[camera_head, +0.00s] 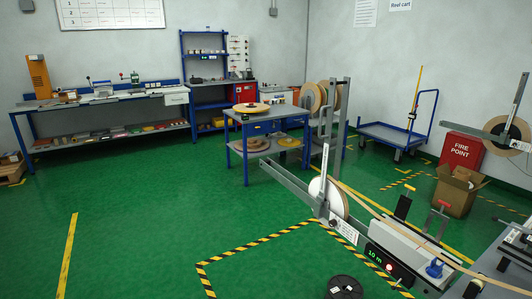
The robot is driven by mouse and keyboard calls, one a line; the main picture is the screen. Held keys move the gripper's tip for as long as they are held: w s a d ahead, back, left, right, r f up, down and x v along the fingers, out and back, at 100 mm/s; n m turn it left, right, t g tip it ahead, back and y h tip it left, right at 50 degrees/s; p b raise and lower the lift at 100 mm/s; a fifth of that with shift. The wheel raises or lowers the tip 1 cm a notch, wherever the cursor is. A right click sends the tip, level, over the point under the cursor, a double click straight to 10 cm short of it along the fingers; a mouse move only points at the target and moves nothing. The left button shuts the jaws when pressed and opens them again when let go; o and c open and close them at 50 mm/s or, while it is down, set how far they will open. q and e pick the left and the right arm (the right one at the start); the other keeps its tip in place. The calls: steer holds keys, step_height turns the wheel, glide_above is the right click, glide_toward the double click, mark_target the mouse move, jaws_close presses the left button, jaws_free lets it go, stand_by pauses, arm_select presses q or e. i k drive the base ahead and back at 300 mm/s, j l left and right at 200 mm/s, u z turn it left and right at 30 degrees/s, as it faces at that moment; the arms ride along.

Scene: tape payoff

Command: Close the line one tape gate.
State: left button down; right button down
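A tape machine stands at the lower right, with a grey body (405,247) and a green "10 m" display (375,255). A pale tape (372,208) runs from a white reel (328,197) across it to the lower right. A black upright part with a yellow top (403,206) and a red-topped upright part (437,216) rise beside the tape. I cannot tell which part is the line one gate, or whether it is open or shut; no line label is readable. Neither gripper is in view.
A second reel stand (506,133) is at the right edge. A red fire point box (461,150), an open cardboard box (457,190) and a blue cart (393,135) stand behind. A blue table (268,125) and workbench (105,98) are further back. The green floor at left is clear.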

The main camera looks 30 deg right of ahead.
mark_target(405, 202)
steer(key=i+z, duration=0.7)
steer(key=i, duration=0.25)
steer(key=i+j+z, duration=0.35)
steer(key=i+l, duration=0.05)
steer(key=l, duration=0.05)
